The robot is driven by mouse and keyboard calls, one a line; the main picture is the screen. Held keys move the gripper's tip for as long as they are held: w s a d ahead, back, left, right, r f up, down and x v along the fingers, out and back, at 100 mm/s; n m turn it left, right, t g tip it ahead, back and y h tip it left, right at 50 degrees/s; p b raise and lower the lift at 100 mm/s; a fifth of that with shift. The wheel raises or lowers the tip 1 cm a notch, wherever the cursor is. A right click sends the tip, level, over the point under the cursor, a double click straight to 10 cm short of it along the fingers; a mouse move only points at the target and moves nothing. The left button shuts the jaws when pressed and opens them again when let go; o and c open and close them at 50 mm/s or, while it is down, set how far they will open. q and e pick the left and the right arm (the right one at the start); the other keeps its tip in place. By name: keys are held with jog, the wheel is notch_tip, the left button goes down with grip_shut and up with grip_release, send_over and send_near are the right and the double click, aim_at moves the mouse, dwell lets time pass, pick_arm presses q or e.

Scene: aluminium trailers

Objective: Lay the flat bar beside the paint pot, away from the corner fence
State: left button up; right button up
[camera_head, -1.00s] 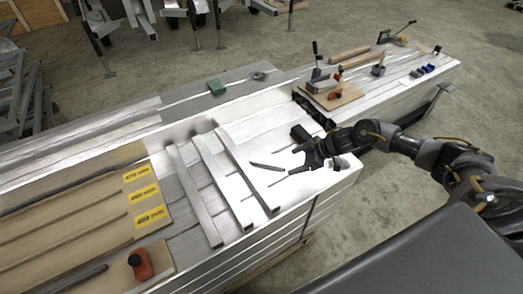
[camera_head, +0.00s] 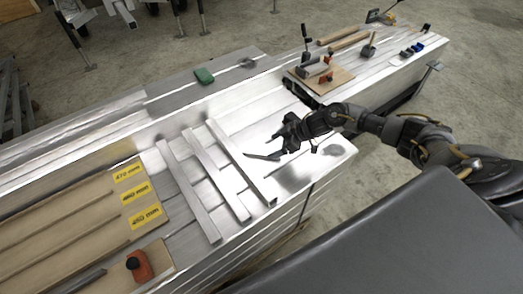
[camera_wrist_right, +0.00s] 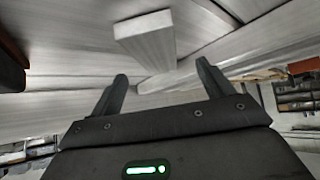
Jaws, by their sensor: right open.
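Three pale aluminium bars lie side by side across the metal planks: a left bar (camera_head: 190,192), a middle bar (camera_head: 215,172) and a right bar (camera_head: 240,163). I cannot tell which is the flat bar. My right gripper (camera_head: 277,149) is open and empty, just right of the right bar and apart from it. In the right wrist view the open fingers (camera_wrist_right: 162,76) point toward the end of a pale bar (camera_wrist_right: 147,42), with nothing between them. An orange-red item (camera_head: 139,265) sits on a wooden board at the lower left. I cannot surely identify the paint pot or corner fence. My left gripper is out of view.
A wooden board with yellow millimetre labels (camera_head: 131,194) lies at left. A dark strip (camera_head: 82,281) lies at the lower left. A green block (camera_head: 204,76) lies behind.

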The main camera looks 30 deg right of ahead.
jog(key=x, duration=0.5)
jog(key=shift+w+f, duration=0.1)
jog(key=shift+w, duration=0.15)
jog(key=c, duration=1.6)
jog(key=shift+o, duration=0.2)
jog(key=shift+r+p, duration=0.7)
jog(key=shift+p, duration=0.05)
notch_tip(320, 180, up, 8)
jog(key=p, duration=0.8)
notch_tip(320, 180, up, 9)
jog(key=p, duration=0.8)
send_over(263, 149)
jog(key=d, duration=0.1)
jog(key=shift+s+f, duration=0.15)
jog(key=shift+s, duration=0.2)
